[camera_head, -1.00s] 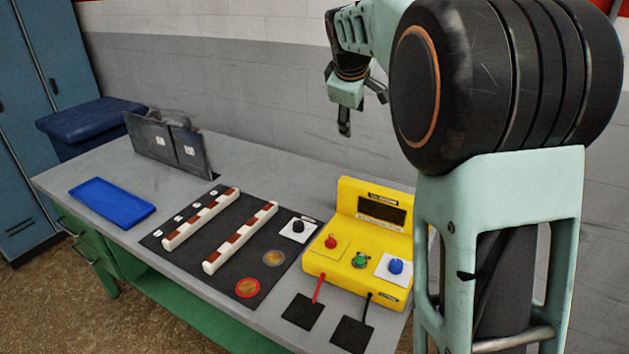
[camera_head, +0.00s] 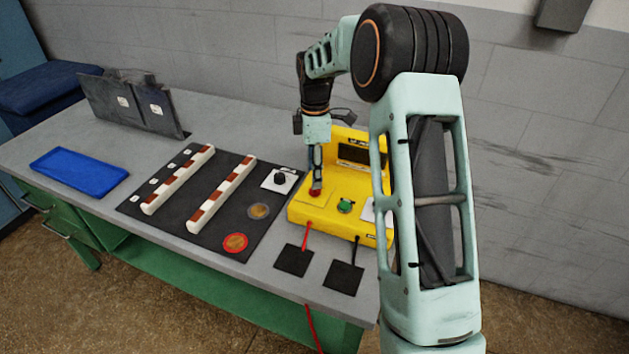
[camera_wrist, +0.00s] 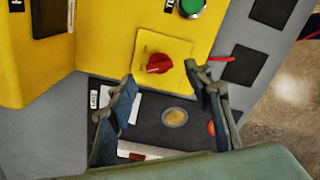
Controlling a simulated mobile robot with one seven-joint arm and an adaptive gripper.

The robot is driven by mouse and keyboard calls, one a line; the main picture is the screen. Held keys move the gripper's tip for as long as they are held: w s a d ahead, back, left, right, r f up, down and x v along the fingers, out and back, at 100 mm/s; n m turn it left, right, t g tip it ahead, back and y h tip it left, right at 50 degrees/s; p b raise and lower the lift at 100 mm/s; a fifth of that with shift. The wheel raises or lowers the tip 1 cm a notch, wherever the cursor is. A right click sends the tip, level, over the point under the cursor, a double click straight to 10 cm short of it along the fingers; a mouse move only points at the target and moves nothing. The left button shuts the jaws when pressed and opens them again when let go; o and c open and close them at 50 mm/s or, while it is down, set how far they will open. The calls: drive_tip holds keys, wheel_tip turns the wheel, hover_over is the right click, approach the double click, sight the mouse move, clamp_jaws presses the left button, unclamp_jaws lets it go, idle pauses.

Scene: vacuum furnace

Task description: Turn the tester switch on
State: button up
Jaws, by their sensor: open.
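The yellow tester (camera_head: 328,222) stands on the bench in the head view, partly behind my arm. Its red switch knob (camera_wrist: 158,63) sits on a square yellow plate in the wrist view, with its ridge tilted slightly. The knob also shows in the head view (camera_head: 315,192), right by my fingertips. My gripper (camera_head: 316,182) points down over the tester's left part. In the wrist view my gripper (camera_wrist: 160,78) is open and empty, with one finger on each side just below the knob. I cannot tell whether a finger touches it.
A green button (camera_head: 345,206) sits right of the knob. Black pads (camera_head: 294,260) with red and black leads lie in front. A blue tray (camera_head: 79,173) is farther left.

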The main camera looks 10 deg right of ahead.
drive_tip(key=shift+f, duration=2)
drive_tip(key=shift+c, duration=0.5)
drive_tip(key=c, duration=1)
